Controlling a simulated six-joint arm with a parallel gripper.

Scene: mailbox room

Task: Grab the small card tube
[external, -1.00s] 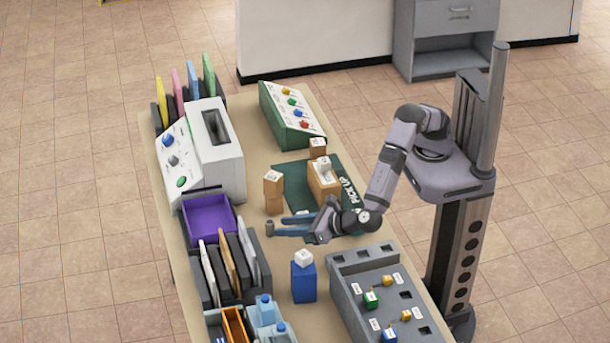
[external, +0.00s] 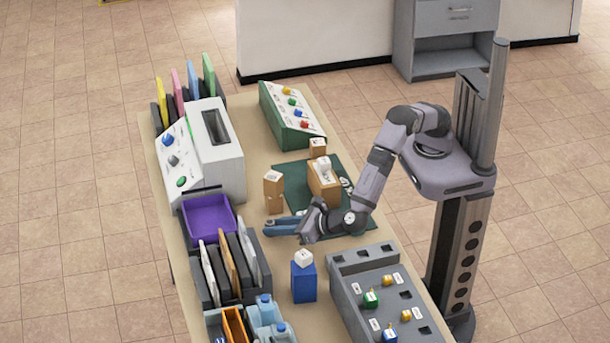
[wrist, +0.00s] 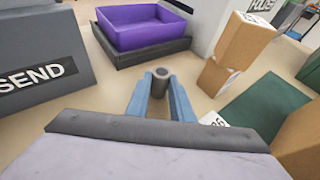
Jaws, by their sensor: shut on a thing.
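The small card tube (wrist: 160,83) is a short grey-brown cylinder with an open top. In the wrist view it stands upright between the blue fingertips of my gripper (wrist: 160,96), which are shut on it. In the external view my gripper (external: 271,226) reaches left, low over the table, with its fingers to the left of the wrist. The tube can hardly be made out in the external view, where the fingers cover it. I cannot tell whether its bottom touches the table.
A purple tray (external: 208,216) lies beyond the fingertips. Cardboard boxes (external: 273,190) stand close behind the gripper, near the dark green mat (external: 290,178). A blue box (external: 303,282) with a white cube stands in front. A grey socket panel (external: 345,290) is at front right.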

